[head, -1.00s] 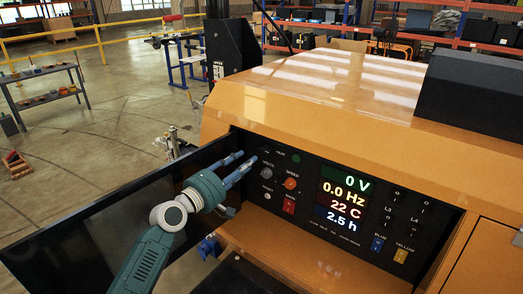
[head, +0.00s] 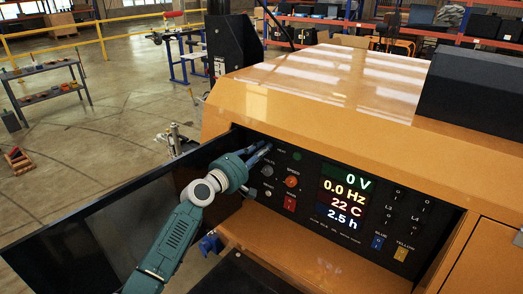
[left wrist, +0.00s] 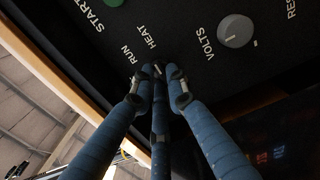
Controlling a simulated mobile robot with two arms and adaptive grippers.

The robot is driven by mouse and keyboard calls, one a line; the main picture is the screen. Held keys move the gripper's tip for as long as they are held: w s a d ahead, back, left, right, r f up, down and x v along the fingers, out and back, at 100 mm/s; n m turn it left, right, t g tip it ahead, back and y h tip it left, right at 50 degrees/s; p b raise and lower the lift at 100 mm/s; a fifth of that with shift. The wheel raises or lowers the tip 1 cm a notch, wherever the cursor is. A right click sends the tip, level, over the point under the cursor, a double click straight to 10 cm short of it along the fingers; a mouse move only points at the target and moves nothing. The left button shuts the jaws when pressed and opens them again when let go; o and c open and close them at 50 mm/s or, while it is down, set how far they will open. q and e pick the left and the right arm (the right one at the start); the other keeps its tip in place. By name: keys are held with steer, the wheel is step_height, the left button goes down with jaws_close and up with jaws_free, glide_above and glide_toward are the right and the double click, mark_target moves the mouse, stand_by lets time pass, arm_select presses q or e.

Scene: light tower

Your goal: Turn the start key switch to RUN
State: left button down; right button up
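The dark control panel (head: 318,172) is set in the orange machine, with a lit display (head: 344,202). My left gripper (head: 268,149) is at the panel's upper left, its blue fingers pointing at the panel. In the left wrist view, the fingertips (left wrist: 158,76) come together closely around a small silver piece, probably the start key, beside the RUN and HEAT lettering. The fingers hide most of the switch. I cannot tell its position or whether they grip it. The green start button (left wrist: 113,2) is at the upper left there. My right gripper is not in view.
A grey VOLTS knob (left wrist: 236,31) sits close to the fingers. An orange SPEED knob (head: 291,182) and a red switch (head: 290,203) are lower on the panel. The open dark door (head: 110,222) stands left, behind my left arm.

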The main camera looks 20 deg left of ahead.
arm_select(q)
steer(key=shift+n, duration=0.3)
steer(key=shift+a+n+p, duration=0.1)
steer(key=shift+n+p, duration=1.95)
steer(key=shift+n, duration=1.95)
steer(key=shift+f, duration=0.1)
steer(key=c, duration=1.7)
jaws_free()
